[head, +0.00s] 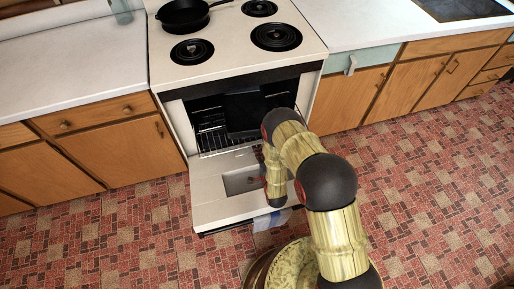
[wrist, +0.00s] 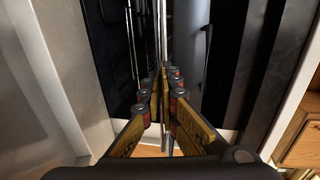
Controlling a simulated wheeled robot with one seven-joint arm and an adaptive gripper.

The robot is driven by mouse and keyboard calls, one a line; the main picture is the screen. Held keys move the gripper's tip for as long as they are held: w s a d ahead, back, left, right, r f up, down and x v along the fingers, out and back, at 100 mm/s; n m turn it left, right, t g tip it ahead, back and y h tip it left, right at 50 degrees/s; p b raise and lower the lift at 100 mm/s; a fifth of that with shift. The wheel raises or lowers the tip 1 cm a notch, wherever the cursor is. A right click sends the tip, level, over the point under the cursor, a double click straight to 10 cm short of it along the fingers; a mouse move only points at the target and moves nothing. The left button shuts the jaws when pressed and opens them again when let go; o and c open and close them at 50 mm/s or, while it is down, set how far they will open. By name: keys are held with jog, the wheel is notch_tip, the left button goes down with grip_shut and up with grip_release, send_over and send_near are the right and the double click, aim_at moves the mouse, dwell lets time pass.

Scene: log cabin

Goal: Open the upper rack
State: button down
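The white stove (head: 229,38) has its oven door (head: 212,204) folded down. Inside the dark oven, wire racks show; the upper rack (head: 207,112) is dim and partly hidden, and a lower rack (head: 212,142) lies beneath it. In the head view my arm reaches over the open door, and I cannot make out my gripper's fingers. In the wrist view, turned on its side, my gripper (wrist: 164,76) is inside the oven mouth. Its yellow fingers are close together, with a thin metal rack rail (wrist: 165,35) between them. They look shut on this rail; its depth is hard to judge.
A black pan (head: 183,14) sits on a back burner. Wooden cabinets (head: 118,153) stand left of the stove, and more cabinets (head: 346,97) stand to the right. The red patterned floor (head: 110,235) is clear at left and right.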

jog(key=shift+f, duration=0.1)
jog(key=c, duration=2.1)
grip_release()
jog(key=shift+o, duration=0.2)
jog(key=v, duration=1.2)
jog(key=shift+w, duration=0.1)
